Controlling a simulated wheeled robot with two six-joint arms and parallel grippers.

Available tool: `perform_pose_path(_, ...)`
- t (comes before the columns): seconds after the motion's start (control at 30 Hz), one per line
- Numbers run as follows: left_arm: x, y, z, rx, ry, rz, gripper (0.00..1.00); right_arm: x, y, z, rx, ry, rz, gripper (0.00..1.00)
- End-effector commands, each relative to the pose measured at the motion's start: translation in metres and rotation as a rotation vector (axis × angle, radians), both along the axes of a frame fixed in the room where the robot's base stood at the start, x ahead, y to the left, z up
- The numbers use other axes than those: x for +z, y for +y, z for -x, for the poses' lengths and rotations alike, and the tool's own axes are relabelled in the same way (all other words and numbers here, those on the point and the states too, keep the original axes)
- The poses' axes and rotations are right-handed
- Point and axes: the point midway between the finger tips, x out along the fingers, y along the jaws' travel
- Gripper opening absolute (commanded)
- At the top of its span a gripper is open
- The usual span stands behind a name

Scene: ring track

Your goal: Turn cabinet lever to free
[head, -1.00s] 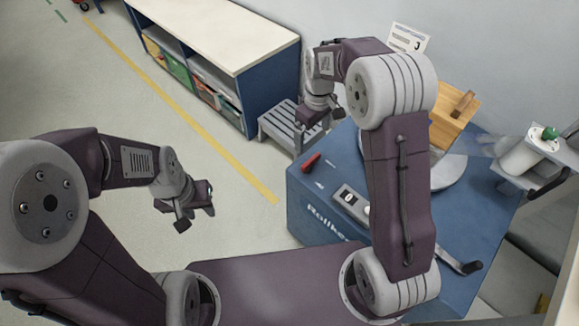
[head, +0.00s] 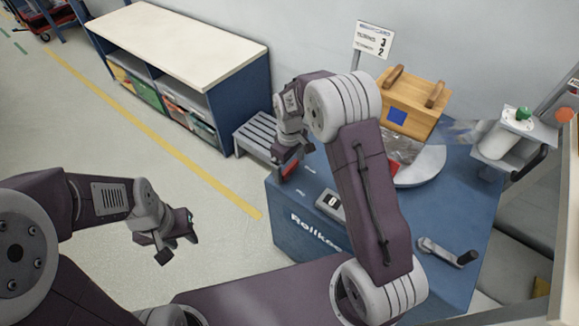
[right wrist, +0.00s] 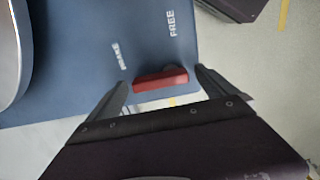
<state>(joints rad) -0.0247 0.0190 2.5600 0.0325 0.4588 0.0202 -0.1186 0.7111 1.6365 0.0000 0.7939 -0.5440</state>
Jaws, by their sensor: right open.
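The red lever (right wrist: 160,79) sits on the blue cabinet (right wrist: 75,65) near its edge, beside the white words FREE (right wrist: 172,23) and BRAKE (right wrist: 122,56). In the right wrist view my right gripper (right wrist: 161,84) is open, with one finger near each end of the lever; I cannot tell whether they touch it. In the head view my right gripper (head: 284,152) is over the cabinet's left corner and partly hides the lever (head: 290,168). My left gripper (head: 177,248) is open and empty over the floor.
On the cabinet are a round plate (head: 424,168), a wooden box with two handles (head: 402,100), a counter display (head: 329,204) and a crank (head: 448,252). A grey slatted stool (head: 262,134) and a white-topped shelf (head: 175,40) stand beyond. The floor at left is clear.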

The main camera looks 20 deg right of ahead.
Motion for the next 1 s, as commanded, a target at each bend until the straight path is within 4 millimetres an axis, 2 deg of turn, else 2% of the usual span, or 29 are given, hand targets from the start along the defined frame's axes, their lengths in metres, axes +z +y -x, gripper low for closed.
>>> perform_pose_path(0.1,0.000,0.000,0.000,0.000,0.000,0.000,0.36,0.001,0.000,0.000,0.000,0.000,0.000,0.96)
perform_pose_path(0.13,0.000,0.000,0.000,0.000,0.000,0.000,0.36,0.001,0.000,0.000,0.000,0.000,0.000,0.94)
perform_pose_path(0.3,0.000,0.000,0.000,0.000,0.000,0.000,0.36,0.001,0.000,0.000,0.000,0.000,0.000,0.46)
perform_pose_path(0.33,0.000,0.000,0.000,0.000,0.000,0.000,0.36,0.001,0.000,0.000,0.000,0.000,0.000,0.38)
perform_pose_path(0.37,0.000,0.000,0.000,0.000,0.000,0.000,0.36,0.001,0.000,0.000,0.000,0.000,0.000,0.34)
perform_pose_path(0.67,0.008,0.000,0.000,0.000,0.000,0.000,0.36,0.003,0.000,0.001,-0.046,0.001,-0.001,0.34)
perform_pose_path(1.0,0.039,0.000,0.000,0.000,0.000,0.000,0.36,0.006,-0.003,0.005,-0.294,0.002,0.000,0.34)
